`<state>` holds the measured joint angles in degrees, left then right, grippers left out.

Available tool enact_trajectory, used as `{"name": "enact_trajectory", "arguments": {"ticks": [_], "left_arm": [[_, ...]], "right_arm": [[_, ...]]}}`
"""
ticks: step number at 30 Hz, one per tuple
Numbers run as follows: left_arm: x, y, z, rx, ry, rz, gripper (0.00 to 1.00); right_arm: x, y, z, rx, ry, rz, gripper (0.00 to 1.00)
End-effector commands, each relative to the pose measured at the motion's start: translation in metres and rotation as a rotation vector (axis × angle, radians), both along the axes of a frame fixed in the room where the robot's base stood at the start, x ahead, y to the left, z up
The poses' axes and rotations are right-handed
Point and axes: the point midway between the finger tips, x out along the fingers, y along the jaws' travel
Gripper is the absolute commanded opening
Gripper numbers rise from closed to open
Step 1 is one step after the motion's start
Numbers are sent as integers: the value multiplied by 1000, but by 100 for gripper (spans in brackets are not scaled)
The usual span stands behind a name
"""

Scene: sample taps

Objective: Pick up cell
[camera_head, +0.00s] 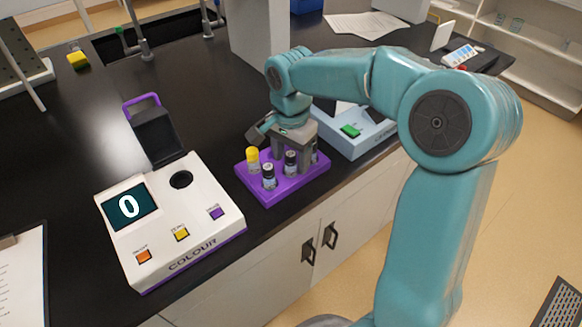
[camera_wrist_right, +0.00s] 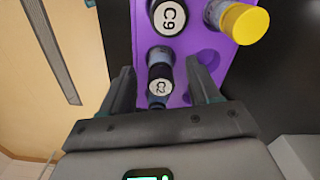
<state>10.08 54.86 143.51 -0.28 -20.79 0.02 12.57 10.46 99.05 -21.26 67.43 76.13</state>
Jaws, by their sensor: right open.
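A purple rack (camera_head: 270,196) on the black bench holds several small vials. One has a yellow cap (camera_head: 253,156); dark-capped ones include a front vial (camera_head: 268,178) and another beside my gripper (camera_head: 291,166). My right gripper (camera_head: 292,150) points down over the rack, open. In the right wrist view its fingers (camera_wrist_right: 158,72) stand either side of a dark vial labelled C2 (camera_wrist_right: 160,88), with no clear contact. A vial labelled C9 (camera_wrist_right: 168,16) and the yellow-capped vial (camera_wrist_right: 240,22) lie beyond the fingers. My left gripper is not in view.
A white COLOUR meter (camera_head: 190,220) showing 0 stands left of the rack, its black lid (camera_head: 157,132) raised beside a round well (camera_head: 181,180). A pale blue device (camera_head: 350,140) stands close behind the gripper. The bench's front edge runs just before the rack.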

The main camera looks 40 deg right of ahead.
Motion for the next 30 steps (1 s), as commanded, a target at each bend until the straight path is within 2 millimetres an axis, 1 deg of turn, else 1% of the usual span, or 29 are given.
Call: {"name": "enact_trajectory", "arguments": {"ticks": [1,2,3,5,6,7,16,20,23,26,29,30], "left_arm": [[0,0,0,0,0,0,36],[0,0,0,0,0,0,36],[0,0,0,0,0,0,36],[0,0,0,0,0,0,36],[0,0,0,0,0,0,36],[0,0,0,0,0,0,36],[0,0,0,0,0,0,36],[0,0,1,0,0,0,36],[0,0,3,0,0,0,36],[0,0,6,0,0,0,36],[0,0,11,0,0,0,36],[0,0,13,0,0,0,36]], "right_arm": [[0,0,0,0,0,0,61],[0,0,0,0,0,0,55],[0,0,0,0,0,0,42],[0,0,0,0,0,0,22],[0,0,0,0,0,0,9],[0,0,0,0,0,0,7],[0,0,2,0,-1,0,7],[0,0,9,-1,-3,0,7],[1,0,22,0,-5,0,7],[1,0,43,-1,-6,0,7],[1,0,73,-1,-7,1,7],[1,0,87,-1,-7,1,7]]}}
